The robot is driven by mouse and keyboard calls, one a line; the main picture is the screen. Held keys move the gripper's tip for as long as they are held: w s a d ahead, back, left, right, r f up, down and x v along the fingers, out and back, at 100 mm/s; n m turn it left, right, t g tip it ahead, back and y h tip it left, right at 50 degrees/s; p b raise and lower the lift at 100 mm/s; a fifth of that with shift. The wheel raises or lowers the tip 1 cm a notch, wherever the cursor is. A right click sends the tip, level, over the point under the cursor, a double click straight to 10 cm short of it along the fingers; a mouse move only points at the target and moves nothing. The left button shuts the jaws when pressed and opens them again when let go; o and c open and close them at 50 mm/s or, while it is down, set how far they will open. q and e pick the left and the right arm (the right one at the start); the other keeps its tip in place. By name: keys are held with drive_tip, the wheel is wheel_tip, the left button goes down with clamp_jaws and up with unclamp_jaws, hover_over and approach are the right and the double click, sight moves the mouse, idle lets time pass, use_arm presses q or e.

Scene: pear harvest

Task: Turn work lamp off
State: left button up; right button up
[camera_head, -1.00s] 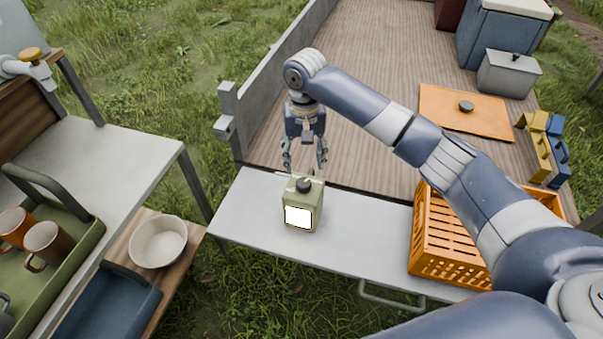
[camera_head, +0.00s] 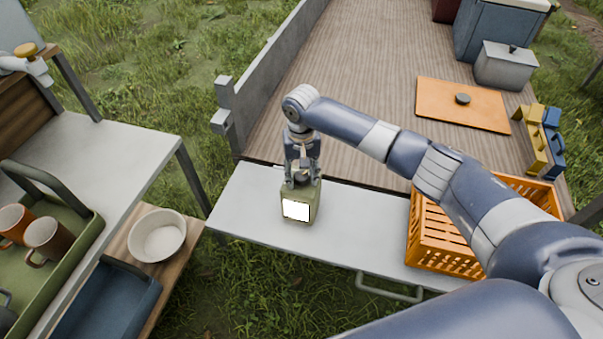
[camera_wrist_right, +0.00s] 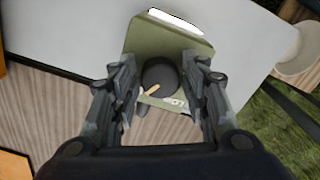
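The work lamp (camera_head: 299,207) is a small olive-green box standing on the white tailgate shelf. Its front panel glows bright white. In the right wrist view the lamp (camera_wrist_right: 150,38) shows from above, with a round black knob (camera_wrist_right: 160,74) on top that has a tan pointer mark. My right gripper (camera_head: 301,181) is over the lamp's top, pointing down. In the right wrist view its two fingers (camera_wrist_right: 160,92) are open on either side of the knob, with gaps between them and the knob. My left gripper is not in view.
An orange crate (camera_head: 438,246) stands on the right of the white shelf (camera_head: 355,230). A white bowl (camera_head: 158,236), a green tray with mugs (camera_head: 75,252) and a blue tray (camera_head: 105,310) are at the left. The shelf between lamp and crate is clear.

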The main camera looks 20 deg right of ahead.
drive_tip(key=c, duration=0.5)
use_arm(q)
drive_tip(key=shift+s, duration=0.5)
